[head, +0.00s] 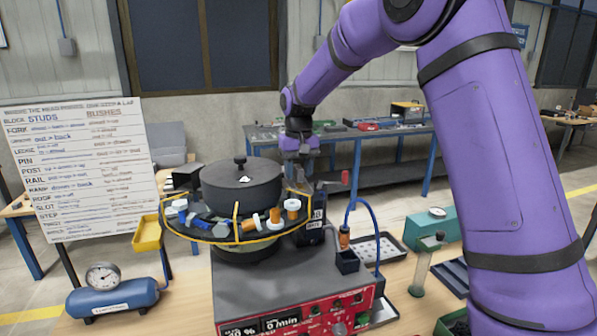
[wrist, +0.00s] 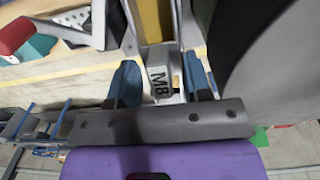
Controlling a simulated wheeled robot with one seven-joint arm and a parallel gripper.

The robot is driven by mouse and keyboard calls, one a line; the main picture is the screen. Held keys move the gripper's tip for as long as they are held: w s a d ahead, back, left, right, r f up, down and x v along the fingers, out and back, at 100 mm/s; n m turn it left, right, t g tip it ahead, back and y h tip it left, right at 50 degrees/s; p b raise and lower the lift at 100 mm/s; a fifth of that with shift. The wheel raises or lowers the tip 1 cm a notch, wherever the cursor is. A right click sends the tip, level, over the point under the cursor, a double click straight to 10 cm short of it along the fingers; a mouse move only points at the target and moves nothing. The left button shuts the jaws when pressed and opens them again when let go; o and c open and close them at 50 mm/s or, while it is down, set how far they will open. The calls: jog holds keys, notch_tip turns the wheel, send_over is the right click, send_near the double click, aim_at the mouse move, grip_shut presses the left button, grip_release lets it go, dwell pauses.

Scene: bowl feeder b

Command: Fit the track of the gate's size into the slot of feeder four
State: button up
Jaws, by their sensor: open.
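The bowl feeder has a dark round bowl (head: 240,185) ringed by a yellow wire guard, on a grey base (head: 290,275) with a red control panel. In the wrist view, a grey block marked M8 (wrist: 160,82) sits between the two blue fingers of my gripper (wrist: 163,78). The fingers are apart, with a gap showing at the right finger. I cannot tell whether this block is a track or the gate. In the head view my gripper (head: 301,152) is just behind the bowl's right edge, its fingertips partly hidden. A small dark lettered plate (head: 316,217) stands right of the bowl; the slot is not clear.
A red handle (head: 345,177) is close to the right of my gripper. A whiteboard (head: 85,170), a yellow bin (head: 147,234) and a blue air tank (head: 112,298) are at left.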

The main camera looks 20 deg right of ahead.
aim_at(298, 166)
notch_tip(298, 166, up, 11)
jog(key=shift+f, duration=0.15)
jog(key=s+d+r+t, duration=0.2)
jog(key=s+r, duration=0.1)
jog(key=s, duration=0.8)
jog(key=s+d+r+t, duration=0.1)
jog(key=s+d+r, duration=0.25)
jog(key=s, duration=0.75)
jog(key=s+f+t, duration=0.1)
jog(key=s+f, duration=0.2)
jog(key=s, duration=0.6)
jog(key=s+d+f+t, duration=0.1)
jog(key=s+f, duration=0.3)
jog(key=s, duration=0.5)
jog(key=shift+d, duration=0.2)
jog(key=shift+f, duration=0.1)
